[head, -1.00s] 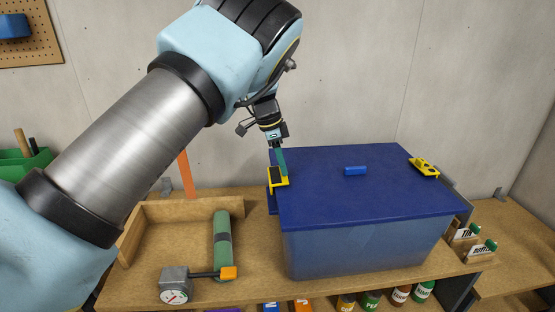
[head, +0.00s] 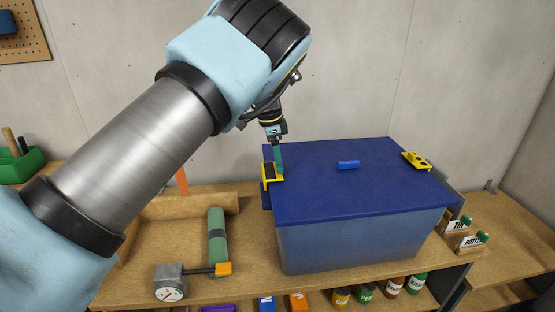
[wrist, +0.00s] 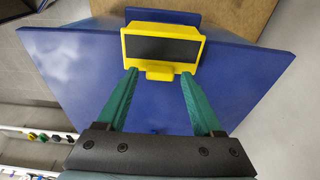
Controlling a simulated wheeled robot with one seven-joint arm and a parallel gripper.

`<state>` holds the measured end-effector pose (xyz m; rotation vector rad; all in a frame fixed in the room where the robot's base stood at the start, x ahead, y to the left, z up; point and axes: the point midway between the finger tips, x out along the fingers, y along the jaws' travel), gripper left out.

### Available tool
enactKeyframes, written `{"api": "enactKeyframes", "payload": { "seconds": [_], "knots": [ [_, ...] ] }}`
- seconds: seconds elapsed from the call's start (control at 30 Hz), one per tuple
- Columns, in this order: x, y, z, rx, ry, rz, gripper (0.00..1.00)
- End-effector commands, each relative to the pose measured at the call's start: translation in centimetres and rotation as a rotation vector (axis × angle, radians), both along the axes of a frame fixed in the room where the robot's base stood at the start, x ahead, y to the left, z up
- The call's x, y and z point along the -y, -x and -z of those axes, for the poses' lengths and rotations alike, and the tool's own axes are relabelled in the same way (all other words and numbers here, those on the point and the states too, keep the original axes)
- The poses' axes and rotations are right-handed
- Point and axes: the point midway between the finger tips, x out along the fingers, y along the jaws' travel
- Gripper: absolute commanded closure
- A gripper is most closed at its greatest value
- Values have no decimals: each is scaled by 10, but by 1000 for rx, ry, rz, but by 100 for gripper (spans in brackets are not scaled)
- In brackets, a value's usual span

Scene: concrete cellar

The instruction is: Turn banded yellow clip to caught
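The banded yellow clip (head: 267,181) sits at the left edge of the blue lid (head: 330,200) of a bin. In the wrist view the clip (wrist: 125,48) is a yellow frame with a wide black band and a small tab on its near side. My gripper (head: 280,172) points down over the lid beside the clip. In the wrist view its two green fingers (wrist: 159,75) are apart, with tips near the clip's near edge, one on either side of the tab. Nothing is between them but the tab's area; contact is unclear.
A second yellow clip with black dots (head: 416,160) is at the lid's right edge. A green cylinder (head: 217,236) and a gauge with an orange-ended lever (head: 170,284) are left of the bin. Bottles stand below the shelf's front.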

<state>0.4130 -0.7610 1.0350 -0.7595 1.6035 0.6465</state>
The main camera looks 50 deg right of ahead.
Motion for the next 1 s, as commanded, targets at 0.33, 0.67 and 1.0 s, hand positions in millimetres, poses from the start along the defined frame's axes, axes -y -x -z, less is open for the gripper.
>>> {"api": "enactKeyframes", "payload": {
  "seconds": [0.33, 0.67, 1.0],
  "knots": [
    [0, -1, -3, 0, 1, 0, 25],
    [-6, -6, -52, 2, 4, -1, 25],
    [-13, -11, -102, 0, 1, 0, 25]
  ]
}}
